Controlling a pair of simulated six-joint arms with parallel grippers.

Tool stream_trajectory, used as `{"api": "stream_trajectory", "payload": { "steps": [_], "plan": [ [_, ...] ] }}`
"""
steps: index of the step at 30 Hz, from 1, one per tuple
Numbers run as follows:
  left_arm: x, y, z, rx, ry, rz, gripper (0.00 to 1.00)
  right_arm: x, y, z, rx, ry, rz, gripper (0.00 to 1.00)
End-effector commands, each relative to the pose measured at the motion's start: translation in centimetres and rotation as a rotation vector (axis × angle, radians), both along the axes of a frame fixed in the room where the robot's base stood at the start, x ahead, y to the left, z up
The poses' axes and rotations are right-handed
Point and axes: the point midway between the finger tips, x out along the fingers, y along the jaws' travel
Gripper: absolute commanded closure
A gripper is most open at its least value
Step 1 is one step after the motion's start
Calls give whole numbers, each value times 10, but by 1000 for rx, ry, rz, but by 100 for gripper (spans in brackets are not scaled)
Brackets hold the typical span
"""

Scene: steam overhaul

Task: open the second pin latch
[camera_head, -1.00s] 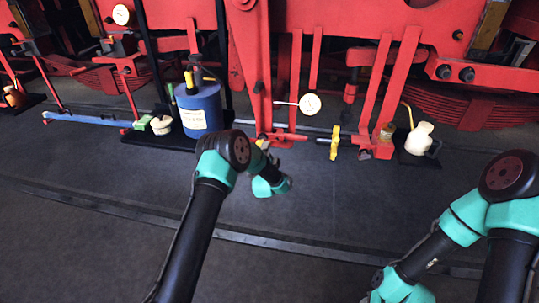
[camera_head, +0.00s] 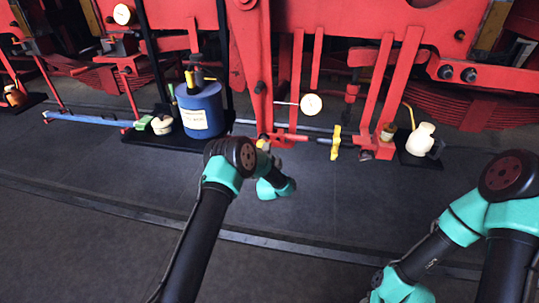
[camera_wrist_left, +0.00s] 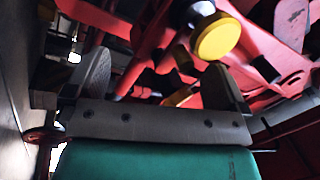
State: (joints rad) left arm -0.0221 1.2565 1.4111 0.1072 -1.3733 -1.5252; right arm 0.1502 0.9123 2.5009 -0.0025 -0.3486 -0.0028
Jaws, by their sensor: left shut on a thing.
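A yellow round knob (camera_wrist_left: 218,38), which looks like the pin latch, sits by the fingers in the left wrist view. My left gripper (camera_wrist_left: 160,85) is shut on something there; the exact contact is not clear. In the head view a small yellow part (camera_head: 262,144) shows at the foot of the red frame, just beyond my left wrist, whose links hide the fingers. A second yellow piece (camera_head: 336,142) stands on the thin rod to the right. I cannot tell which is the second latch. My right arm shows at the lower right, its gripper out of view.
Red frame bars (camera_head: 252,75) rise above the work spot, with a white dial gauge (camera_head: 311,104) beside them. A blue canister (camera_head: 201,112) stands on a black tray at left. A cream oil can (camera_head: 421,138) stands at right. The dark floor in front is clear.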

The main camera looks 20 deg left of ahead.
Motion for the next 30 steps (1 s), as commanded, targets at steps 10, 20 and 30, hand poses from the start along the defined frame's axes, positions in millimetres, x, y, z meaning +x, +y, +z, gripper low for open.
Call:
{"api": "stream_trajectory", "payload": {
  "steps": [10,20,30],
  "plan": [
    [7,-32,-47,-9,231,-125,18,0,0,0,0,0,0,57],
    [8,-39,-53,-9,229,-125,18,0,0,0,0,0,0,57],
    [8,-44,-62,-9,228,-116,100,0,0,0,0,0,0,57]
  ]
}}
